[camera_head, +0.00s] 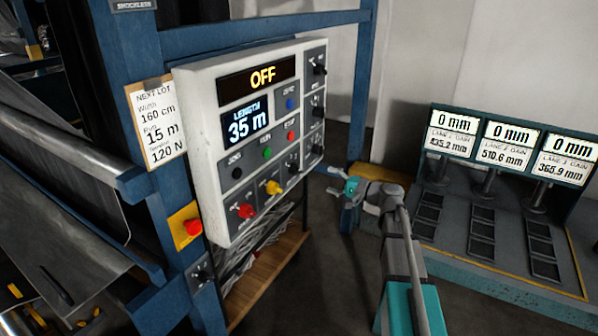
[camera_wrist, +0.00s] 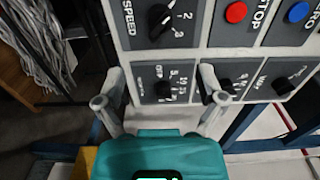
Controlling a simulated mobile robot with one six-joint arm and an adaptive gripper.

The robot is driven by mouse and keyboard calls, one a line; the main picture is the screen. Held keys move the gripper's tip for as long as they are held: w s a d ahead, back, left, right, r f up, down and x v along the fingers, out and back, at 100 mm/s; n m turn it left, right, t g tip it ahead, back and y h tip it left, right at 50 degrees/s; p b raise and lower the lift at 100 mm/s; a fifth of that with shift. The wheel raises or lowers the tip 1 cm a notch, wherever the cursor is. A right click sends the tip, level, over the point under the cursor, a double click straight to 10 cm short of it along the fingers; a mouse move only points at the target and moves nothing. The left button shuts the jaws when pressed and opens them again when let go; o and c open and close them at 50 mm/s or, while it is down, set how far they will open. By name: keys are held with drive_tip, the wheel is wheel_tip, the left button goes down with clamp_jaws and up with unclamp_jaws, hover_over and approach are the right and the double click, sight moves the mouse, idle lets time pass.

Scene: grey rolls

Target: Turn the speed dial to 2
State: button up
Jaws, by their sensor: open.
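The speed dial (camera_wrist: 160,20) is a black knob at the top of the wrist view, beside a sideways "SPEED" label with a 2 and a 3 at its right. Its exact pointer setting is hard to read. In the head view the speed dial (camera_head: 293,165) is small and dark, on the white control panel (camera_head: 211,160). My gripper (camera_head: 343,185) is open and empty, to the right of the panel and apart from it. In the wrist view its fingers (camera_wrist: 162,85) are spread below the speed dial, with another black dial (camera_wrist: 164,89) between them.
A red STOP button (camera_wrist: 236,12) and blue ZERO button (camera_wrist: 299,12) are beside the speed dial. More black dials line the panel's right column. The display (camera_head: 262,76) reads OFF and the length display (camera_head: 247,124) reads 35 m. A blue post (camera_head: 361,90) stands behind my gripper.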

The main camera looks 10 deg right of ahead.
sight(301, 171)
drive_tip(key=x, duration=1.1)
drive_tip(key=shift+w+a, duration=0.15)
drive_tip(key=shift+a, duration=0.05)
drive_tip(key=c, duration=1.2)
drive_tip(key=shift+o, duration=0.2)
drive_tip(key=shift+m, duration=0.4)
drive_tip(key=m, duration=0.3)
drive_tip(key=shift+m, duration=2.5)
